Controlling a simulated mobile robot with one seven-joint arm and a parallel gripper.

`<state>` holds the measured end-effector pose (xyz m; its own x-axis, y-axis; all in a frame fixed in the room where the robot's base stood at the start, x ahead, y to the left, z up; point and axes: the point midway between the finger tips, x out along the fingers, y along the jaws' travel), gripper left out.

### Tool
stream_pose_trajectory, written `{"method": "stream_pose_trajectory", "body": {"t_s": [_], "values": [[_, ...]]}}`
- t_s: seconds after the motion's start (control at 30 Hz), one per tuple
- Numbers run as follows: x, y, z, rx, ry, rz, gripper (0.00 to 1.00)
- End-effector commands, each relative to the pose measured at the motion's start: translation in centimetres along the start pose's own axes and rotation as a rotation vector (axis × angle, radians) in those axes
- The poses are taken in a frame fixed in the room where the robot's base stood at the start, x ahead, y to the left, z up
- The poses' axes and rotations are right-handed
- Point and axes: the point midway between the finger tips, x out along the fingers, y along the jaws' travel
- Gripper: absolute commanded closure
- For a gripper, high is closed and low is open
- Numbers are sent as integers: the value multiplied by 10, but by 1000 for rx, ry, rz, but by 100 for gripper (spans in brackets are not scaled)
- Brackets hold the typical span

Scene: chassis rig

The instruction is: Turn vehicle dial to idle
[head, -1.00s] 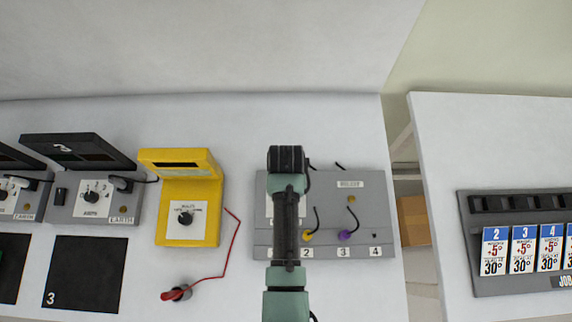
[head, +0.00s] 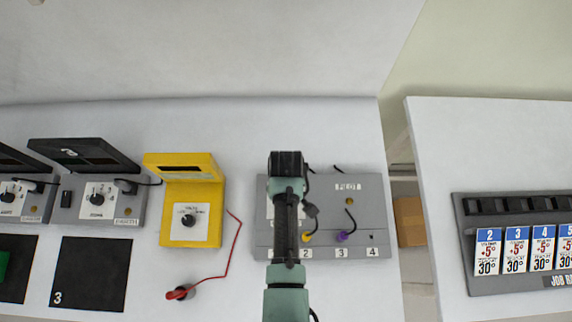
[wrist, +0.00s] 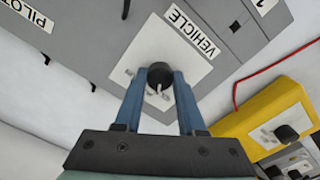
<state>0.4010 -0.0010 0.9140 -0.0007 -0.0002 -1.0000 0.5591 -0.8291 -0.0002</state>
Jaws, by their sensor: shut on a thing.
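The vehicle dial (wrist: 159,72) is a round black knob on a white plate (wrist: 190,52) with a "VEHICLE" label, seen in the wrist view. My gripper (wrist: 160,82) has its two blue fingers on either side of the knob and is shut on it. A small light pointer mark shows on the knob's near side, between the fingers. The plate's position markings are too small to read. In the head view my arm covers the dial and the gripper tips, over the grey panel (head: 373,215).
The grey panel carries a yellow plug (head: 306,237) and a purple plug (head: 342,236) with black leads. A yellow meter (head: 205,230) with a red lead (head: 231,255) stands to the left. A sloped board with cards (head: 470,260) is on the right table.

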Motion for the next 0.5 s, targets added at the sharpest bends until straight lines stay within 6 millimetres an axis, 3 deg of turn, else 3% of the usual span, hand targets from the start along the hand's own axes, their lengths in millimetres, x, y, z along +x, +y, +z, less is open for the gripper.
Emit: {"method": "stream_pose_trajectory", "body": {"t_s": [0.5], "values": [[-1, 0, -1, -188, 3, 2, 100]]}}
